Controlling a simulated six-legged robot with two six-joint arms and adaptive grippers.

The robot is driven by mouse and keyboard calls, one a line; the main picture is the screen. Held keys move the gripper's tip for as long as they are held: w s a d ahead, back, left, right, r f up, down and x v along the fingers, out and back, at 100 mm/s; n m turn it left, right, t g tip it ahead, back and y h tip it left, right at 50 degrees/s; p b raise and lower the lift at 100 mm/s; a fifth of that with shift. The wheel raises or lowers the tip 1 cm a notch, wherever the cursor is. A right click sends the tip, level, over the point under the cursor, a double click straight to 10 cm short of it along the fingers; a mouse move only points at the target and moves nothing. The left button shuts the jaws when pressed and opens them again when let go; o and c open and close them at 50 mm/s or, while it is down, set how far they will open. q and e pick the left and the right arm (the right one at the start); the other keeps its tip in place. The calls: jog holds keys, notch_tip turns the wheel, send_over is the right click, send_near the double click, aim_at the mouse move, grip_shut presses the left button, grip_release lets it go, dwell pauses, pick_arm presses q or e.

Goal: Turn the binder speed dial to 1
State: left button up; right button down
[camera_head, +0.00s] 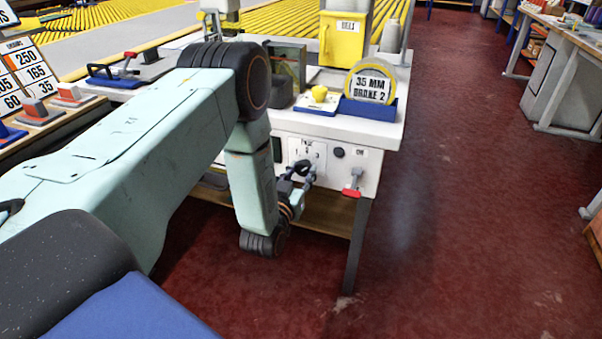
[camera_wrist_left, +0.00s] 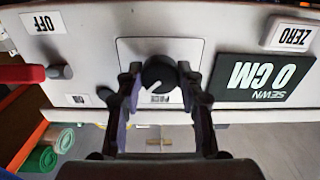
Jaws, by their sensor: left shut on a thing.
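The speed dial (camera_wrist_left: 158,71) is a round black knob on a white plate on the machine's light front panel, with a pale pointer mark near its edge. In the left wrist view the picture is upside down, and small print by the dial is too blurred to read. My left gripper (camera_wrist_left: 159,80) has its two fingers on either side of the dial and is shut on it. In the head view my left gripper (camera_head: 303,178) is at the front panel (camera_head: 368,160), largely covering the dial. My right gripper is not in view.
A red lever (camera_head: 352,183) sits right of the dial. The wrist view also shows an OFF label (camera_wrist_left: 42,22), a ZERO button (camera_wrist_left: 290,35) and a display (camera_wrist_left: 262,78) reading 0 CM SEWN. Open red floor (camera_head: 450,220) lies right.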

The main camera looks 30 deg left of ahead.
pick_arm(q)
jog(key=n, duration=0.8)
jog(key=shift+d+f+n+b, duration=0.1)
jog(key=shift+n+b, duration=0.2)
jog(key=shift+n, duration=0.1)
jog(key=n+b, duration=0.1)
jog(key=n, duration=0.3)
jog(key=shift+n, duration=0.3)
jog(key=shift+n+b, duration=0.5)
jog(key=shift+n, duration=1.5)
jog(key=o, duration=1.2)
jog(key=shift+c, duration=0.2)
jog(key=shift+s, duration=0.1)
